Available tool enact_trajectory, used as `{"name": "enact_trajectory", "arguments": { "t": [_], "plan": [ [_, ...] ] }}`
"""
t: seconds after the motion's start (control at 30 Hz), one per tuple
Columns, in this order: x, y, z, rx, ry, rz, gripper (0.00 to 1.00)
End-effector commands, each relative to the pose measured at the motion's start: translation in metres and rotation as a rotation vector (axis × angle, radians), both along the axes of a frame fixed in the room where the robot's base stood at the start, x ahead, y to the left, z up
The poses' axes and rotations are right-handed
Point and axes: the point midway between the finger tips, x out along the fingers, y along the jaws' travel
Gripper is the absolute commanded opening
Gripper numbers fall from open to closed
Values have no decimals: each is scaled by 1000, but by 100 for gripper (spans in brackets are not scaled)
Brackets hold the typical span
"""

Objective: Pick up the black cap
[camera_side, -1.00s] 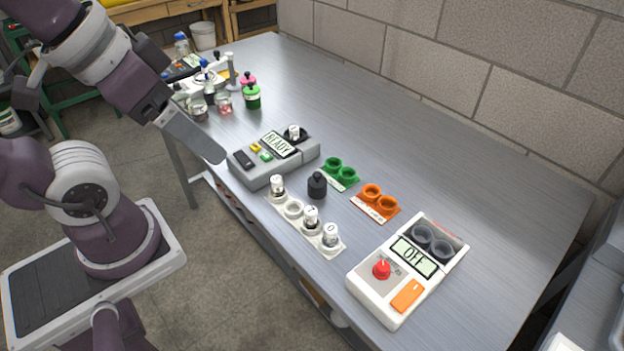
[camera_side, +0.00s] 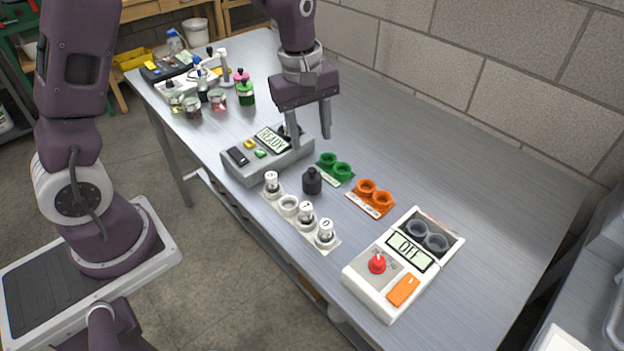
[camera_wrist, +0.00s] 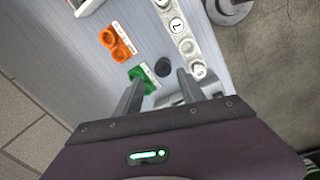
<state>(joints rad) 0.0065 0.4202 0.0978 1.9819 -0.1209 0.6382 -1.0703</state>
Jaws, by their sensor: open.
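The black cap (camera_side: 312,181) stands on the metal table between the white vial rack and the green holder. In the wrist view it shows as a dark round shape (camera_wrist: 162,67), just beyond and between the fingertips. My gripper (camera_side: 310,143) is open and empty, pointing down above the table near the grey device marked READY. It is behind and above the black cap in the side view, apart from it. The fingers also show in the wrist view (camera_wrist: 158,78). Nothing hides the cap.
The grey READY device (camera_side: 268,158) is beside my left finger. A white rack (camera_side: 289,206) with several vials stands in front of the cap. The green holder (camera_side: 335,170), orange holder (camera_side: 371,199) and white OFF device (camera_side: 404,262) lie to the right. The back right table is bare.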

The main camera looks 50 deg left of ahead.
Motion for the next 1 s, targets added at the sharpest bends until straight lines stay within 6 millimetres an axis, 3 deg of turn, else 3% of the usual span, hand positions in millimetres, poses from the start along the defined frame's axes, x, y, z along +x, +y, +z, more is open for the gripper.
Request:
{"name": "enact_trajectory", "arguments": {
  "t": [0.03, 0.1, 0.2, 0.7, 0.93, 1.0],
  "plan": [
    [11, 3, -31, -2, 43, 92, 47],
    [21, 8, -64, 0, 78, 208, 47],
    [27, 12, -90, 4, 104, 304, 47],
    [29, 25, -166, 5, 112, 330, 47],
    [30, 24, -168, 6, 111, 329, 47],
    [30, 24, -168, 6, 111, 329, 33]
  ]
}}
